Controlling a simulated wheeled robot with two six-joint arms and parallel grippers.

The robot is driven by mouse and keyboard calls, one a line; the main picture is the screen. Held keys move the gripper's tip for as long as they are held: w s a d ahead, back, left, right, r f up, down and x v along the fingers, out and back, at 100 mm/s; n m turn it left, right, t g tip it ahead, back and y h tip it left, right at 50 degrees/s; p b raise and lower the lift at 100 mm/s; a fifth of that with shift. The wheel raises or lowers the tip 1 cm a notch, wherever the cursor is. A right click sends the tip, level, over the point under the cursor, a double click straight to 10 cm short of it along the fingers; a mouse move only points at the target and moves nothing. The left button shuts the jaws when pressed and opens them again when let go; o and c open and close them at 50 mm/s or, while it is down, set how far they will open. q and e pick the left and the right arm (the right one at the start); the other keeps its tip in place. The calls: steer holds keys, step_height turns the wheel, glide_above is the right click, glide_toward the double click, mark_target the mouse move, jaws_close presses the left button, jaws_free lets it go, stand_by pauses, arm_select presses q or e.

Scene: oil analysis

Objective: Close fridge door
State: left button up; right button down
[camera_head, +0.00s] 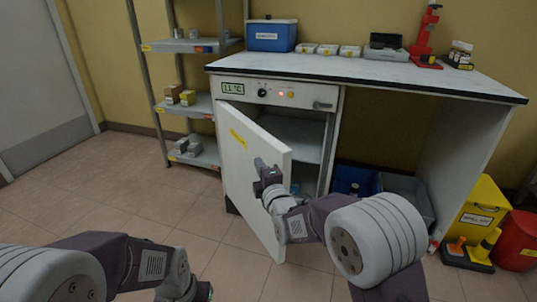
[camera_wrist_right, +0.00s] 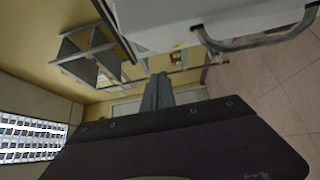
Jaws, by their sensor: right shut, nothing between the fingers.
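A metal shelf rack (camera_head: 190,105) with small boxes stands left of the fridge. Blue and grey bins (camera_head: 408,190) are under the bench at right. A yellow bin (camera_head: 478,215) and a red bin (camera_head: 517,240) stand at far right. The tiled floor at left is clear.

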steer(key=w+b, duration=0.1)
steer(key=w+d+b, duration=0.1)
steer(key=w, duration=0.1)
steer(key=w+d+b, duration=0.1)
steer(key=shift+w+f, duration=0.2)
steer(key=shift+f, duration=0.1)
steer(key=shift+w+d+r, duration=0.15)
steer(key=shift+w+d, duration=0.1)
